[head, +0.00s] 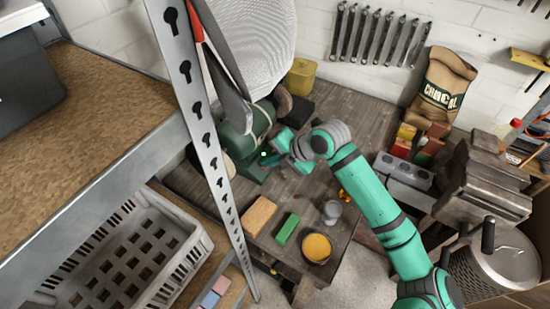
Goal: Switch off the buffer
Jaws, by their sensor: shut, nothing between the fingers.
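The buffer (238,143) is a dark green bench machine at the back left of the wooden workbench (345,110). It is partly hidden by the grey shelf post and my arm. A brown round wheel (284,101) shows at its right end, and a pale wheel shows at its lower left. A small bright green spot shows on its front beside my gripper; I cannot make out the switch itself. My gripper (270,164) is shut and empty, close against the front of the buffer. I cannot tell if it touches.
A perforated shelf post (205,130) stands left of the buffer, with a grey crate (135,255) below. A wood block (260,215), green block (287,229), grey cup (332,212) and orange-topped tin (317,248) stand at the bench front. A charcoal bag (440,90) stands behind.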

